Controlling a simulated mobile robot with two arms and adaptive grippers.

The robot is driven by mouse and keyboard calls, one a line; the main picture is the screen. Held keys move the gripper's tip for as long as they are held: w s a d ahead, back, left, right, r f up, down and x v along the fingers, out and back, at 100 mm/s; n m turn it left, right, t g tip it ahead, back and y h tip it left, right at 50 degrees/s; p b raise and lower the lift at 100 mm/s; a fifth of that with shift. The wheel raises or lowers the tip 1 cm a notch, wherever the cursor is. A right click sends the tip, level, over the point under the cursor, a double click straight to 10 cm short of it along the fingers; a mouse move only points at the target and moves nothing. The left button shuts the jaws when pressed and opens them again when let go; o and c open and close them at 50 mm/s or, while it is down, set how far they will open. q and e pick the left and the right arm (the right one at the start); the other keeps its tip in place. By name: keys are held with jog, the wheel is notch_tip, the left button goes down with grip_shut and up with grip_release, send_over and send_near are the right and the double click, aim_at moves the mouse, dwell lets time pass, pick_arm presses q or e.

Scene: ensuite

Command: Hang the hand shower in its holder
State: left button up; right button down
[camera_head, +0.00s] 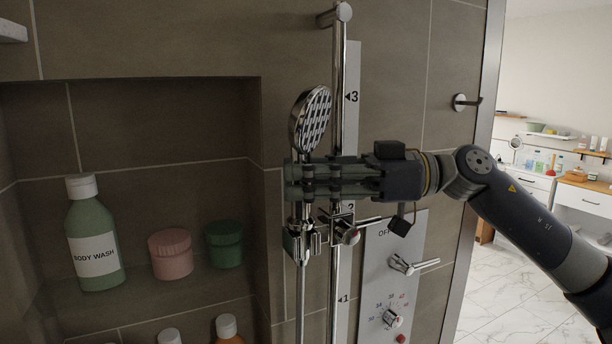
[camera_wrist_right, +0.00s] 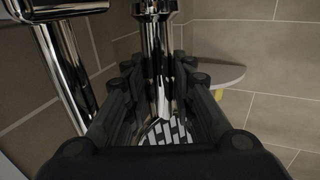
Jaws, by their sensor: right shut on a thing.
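The chrome hand shower (camera_head: 311,119) is upright, its round face at the top. My right gripper (camera_head: 300,178) comes from the right and is shut on its handle, just below the head. In the right wrist view the handle (camera_wrist_right: 157,60) runs between the fingers of my right gripper (camera_wrist_right: 160,95). The holder (camera_head: 342,232) is clamped on the vertical rail (camera_head: 338,75), near mark 2. The handle's lower end is at the holder's cradle (camera_head: 298,242), below the gripper. I cannot tell whether it is seated there. My left gripper is not in view.
A wall niche at left holds a body wash bottle (camera_head: 95,235), a pink jar (camera_head: 170,254) and a green jar (camera_head: 224,244). A mixer lever (camera_head: 412,264) and a temperature knob (camera_head: 391,318) sit below my arm. A hook (camera_head: 465,102) is on the wall at right.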

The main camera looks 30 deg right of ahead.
jog(key=c, duration=1.3)
grip_release()
jog(key=shift+s+r, duration=0.1)
jog(key=shift+s, duration=0.1)
jog(key=shift+d, duration=0.45)
jog(key=v, duration=1.1)
jog(key=shift+s, duration=0.2)
jog(key=shift+a, duration=0.1)
